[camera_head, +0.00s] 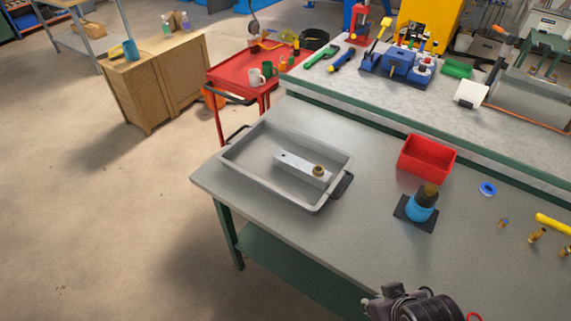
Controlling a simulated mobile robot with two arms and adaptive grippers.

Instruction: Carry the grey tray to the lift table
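The grey tray (232,169) sits on the near left part of the grey workbench (310,240). It is shallow and rectangular, with a dark handle (342,185) on its right end and another at its left end. Inside lies a light metal bar (296,165) with a small brass fitting (319,171) on its right end. A dark mechanical part, seemingly my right gripper (412,306), shows at the bottom edge, apart from the tray; its fingers cannot be made out. My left gripper is out of view. I cannot identify a lift table with certainty.
A red trolley (240,67) holding mugs stands beyond the tray. A red bin (426,158), a blue bottle (421,207) on a dark pad and several brass fittings are on the bench's right side. A wooden cabinet (150,85) stands back left. The left floor is clear.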

